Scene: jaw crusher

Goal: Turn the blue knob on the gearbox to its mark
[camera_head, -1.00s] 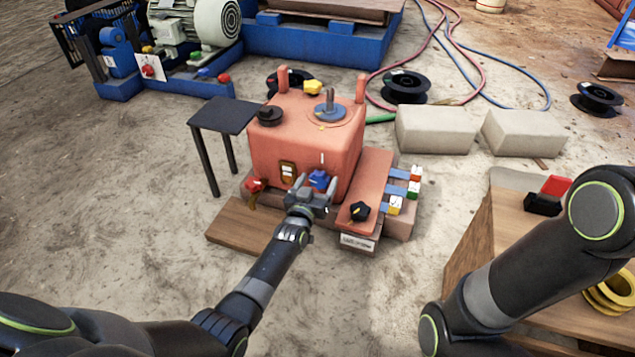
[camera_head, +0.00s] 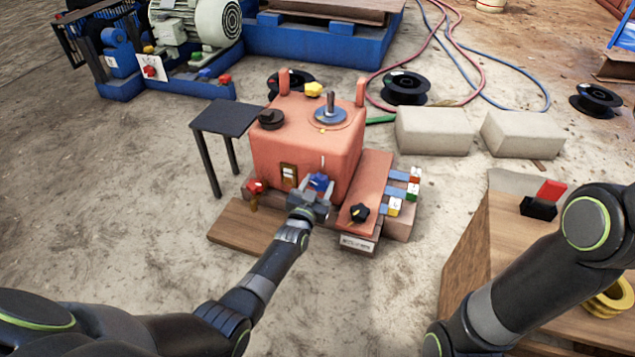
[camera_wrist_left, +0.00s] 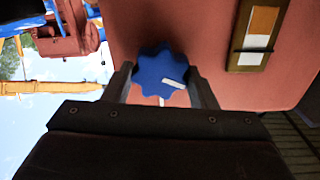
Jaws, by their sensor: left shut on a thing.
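The orange-red gearbox (camera_head: 290,150) stands on the ground in the middle of the head view. The blue knob (camera_head: 319,182) is on its front face, with a thin white mark (camera_head: 322,161) just above it. In the left wrist view the lobed blue knob (camera_wrist_left: 158,68) sits between both fingers of my left gripper (camera_wrist_left: 161,84), which is shut on it. The knob's white pointer line (camera_wrist_left: 173,83) slants toward the lower right and does not line up with the white mark (camera_wrist_left: 162,101) below the knob. My right gripper is out of view.
A red knob (camera_head: 256,187) is left of the blue one; a black knob (camera_head: 359,212) is on the lower ledge to the right. A small dark table (camera_head: 225,118) stands left of the gearbox. My right arm is over a wooden bench (camera_head: 480,235).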

